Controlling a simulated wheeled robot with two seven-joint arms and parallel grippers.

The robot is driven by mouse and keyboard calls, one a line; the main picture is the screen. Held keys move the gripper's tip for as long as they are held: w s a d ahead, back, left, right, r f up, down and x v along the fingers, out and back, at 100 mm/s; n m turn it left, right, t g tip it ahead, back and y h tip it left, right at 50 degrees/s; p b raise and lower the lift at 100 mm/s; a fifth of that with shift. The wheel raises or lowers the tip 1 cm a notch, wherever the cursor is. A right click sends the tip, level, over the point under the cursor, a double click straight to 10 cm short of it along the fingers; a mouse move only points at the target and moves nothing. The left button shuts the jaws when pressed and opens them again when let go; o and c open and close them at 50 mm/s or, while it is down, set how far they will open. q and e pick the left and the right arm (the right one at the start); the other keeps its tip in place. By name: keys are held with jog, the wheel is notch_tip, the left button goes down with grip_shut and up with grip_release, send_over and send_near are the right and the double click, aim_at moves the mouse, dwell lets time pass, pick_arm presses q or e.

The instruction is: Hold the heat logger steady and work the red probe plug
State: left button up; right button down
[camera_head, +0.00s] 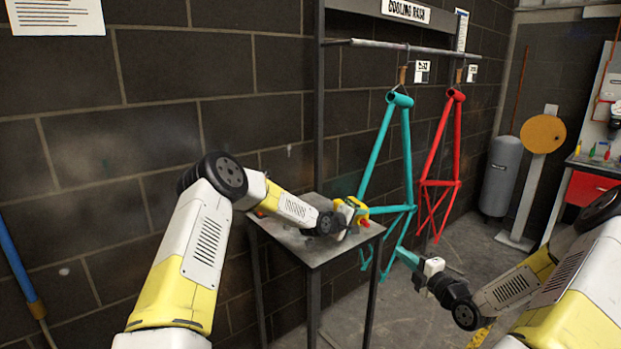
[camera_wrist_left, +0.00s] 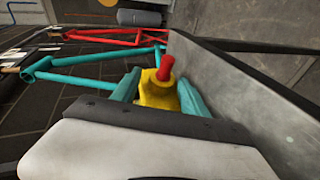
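The yellow heat logger (camera_head: 361,208) is at the right end of the small grey table, with the red probe plug (camera_head: 365,223) on its near side. In the left wrist view the logger (camera_wrist_left: 157,92) sits between the two teal fingers of my left gripper (camera_wrist_left: 158,97), which appear to press on its sides. The red plug (camera_wrist_left: 165,68) stands up from it, and the fingers do not cover it. My right gripper (camera_head: 408,259) is lower right of the table, apart from the logger and plug. Its finger gap is too small to make out.
The grey table (camera_head: 330,248) stands by the dark block wall. A teal bike frame (camera_head: 375,160) and a red one (camera_head: 438,165) hang from the rack bar behind it. A grey cylinder (camera_head: 501,175) stands farther back. Floor right of the table is mostly clear.

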pick_arm(q)
jog(key=shift+s+a+f, duration=0.1)
jog(key=shift+a+f, duration=0.05)
jog(key=shift+f, duration=0.1)
jog(key=shift+s+a, duration=0.2)
jog(key=v, duration=1.1)
jog(key=shift+r, duration=0.45)
jog(key=shift+r, duration=0.1)
